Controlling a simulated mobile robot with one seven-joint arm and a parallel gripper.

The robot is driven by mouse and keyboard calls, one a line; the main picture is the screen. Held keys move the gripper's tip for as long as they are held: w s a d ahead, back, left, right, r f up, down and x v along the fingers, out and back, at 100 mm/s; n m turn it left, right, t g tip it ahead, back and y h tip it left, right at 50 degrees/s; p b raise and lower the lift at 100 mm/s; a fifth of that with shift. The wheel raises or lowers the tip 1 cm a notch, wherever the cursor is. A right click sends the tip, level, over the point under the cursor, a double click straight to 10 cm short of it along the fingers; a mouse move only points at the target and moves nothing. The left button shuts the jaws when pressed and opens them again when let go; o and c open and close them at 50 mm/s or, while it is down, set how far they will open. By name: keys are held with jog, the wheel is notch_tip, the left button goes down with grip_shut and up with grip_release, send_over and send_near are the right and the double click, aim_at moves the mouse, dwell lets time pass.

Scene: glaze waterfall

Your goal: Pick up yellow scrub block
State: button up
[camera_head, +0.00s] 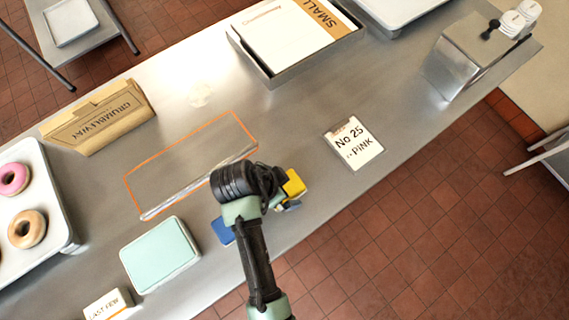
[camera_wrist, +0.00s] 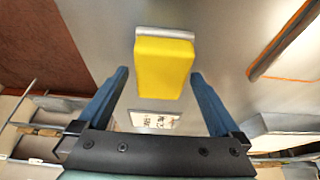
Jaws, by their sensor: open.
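The yellow scrub block (camera_wrist: 163,68) shows in the wrist view as a yellow block with a grey strip along its far edge. It lies on the metal table, ahead of and between the two blue fingers of my gripper (camera_wrist: 160,82). The fingers are open, with a gap on each side of the block. In the head view the yellow block (camera_head: 294,184) is partly hidden by my arm, near the front edge of the table. My gripper (camera_head: 283,203) is mostly hidden there by my own wrist.
A blue item (camera_head: 223,231) and a mint-green box (camera_head: 160,255) lie left of my arm. A "No 25 Pink" card (camera_head: 353,143) lies to the right. An orange-outlined area (camera_head: 190,160) is behind. The table (camera_head: 300,115) is bare between the card and the outline.

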aim_at(285, 187)
jog(key=shift+w+d+f, duration=0.1)
jog(key=shift+w+f, duration=0.05)
jog(key=shift+f, duration=0.3)
jog(key=c, duration=1.2)
jog(key=shift+r, duration=0.15)
jog(key=shift+c, duration=0.2)
notch_tip(285, 187, up, 10)
jog(key=shift+f+b, duration=0.1)
jog(key=shift+b, duration=0.45)
